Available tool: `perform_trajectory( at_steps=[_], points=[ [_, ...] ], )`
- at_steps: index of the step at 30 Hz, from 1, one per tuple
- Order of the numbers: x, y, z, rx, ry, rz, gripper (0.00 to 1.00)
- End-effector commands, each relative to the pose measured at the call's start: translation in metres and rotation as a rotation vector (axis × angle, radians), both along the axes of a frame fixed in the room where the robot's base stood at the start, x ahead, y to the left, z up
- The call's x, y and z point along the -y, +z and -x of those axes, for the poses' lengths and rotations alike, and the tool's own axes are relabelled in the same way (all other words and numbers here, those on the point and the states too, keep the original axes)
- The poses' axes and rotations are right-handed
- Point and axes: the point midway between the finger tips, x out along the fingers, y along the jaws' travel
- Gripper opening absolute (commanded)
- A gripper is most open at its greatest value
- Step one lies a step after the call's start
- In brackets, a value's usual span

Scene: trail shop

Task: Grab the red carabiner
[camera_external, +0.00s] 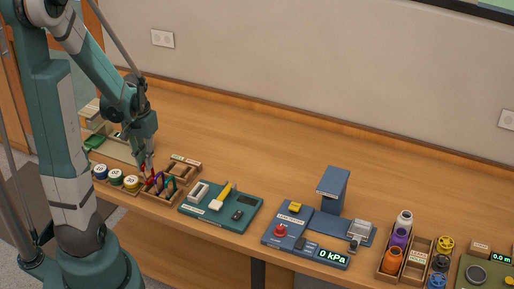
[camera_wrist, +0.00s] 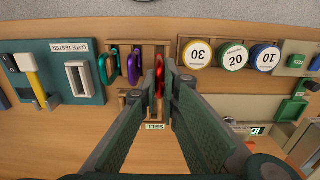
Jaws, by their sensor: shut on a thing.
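The red carabiner (camera_wrist: 159,76) stands in a wooden rack (camera_wrist: 122,45), between the fingertips of my gripper (camera_wrist: 161,82) in the wrist view. My gripper is shut on it, and the fingers hide part of it. In the external view my gripper (camera_external: 147,168) reaches down over the left part of the rack, and the red carabiner is small there. A purple carabiner (camera_wrist: 134,65) and a green carabiner (camera_wrist: 108,67) stand beside it in the same rack, apart from the fingers.
Round tins marked 30 (camera_wrist: 198,54), 20 and 10 sit close beside the rack. A teal gate tester (camera_external: 225,207) stands on its other side. A blue press (camera_external: 318,232) and a bottle crate (camera_external: 392,268) are farther right. The back of the counter (camera_external: 265,155) is clear.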

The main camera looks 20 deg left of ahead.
Motion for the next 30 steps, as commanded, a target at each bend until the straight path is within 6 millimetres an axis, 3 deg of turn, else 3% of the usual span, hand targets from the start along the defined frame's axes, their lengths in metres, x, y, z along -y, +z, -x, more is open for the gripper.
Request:
perform_trajectory(
  at_steps=[15,30],
  points=[
    [0.000,0.054,0.000,0.000,0.000,0.000,0.00],
    [0.000,0.062,0.000,0.000,0.000,0.000,0.00]
  ],
)
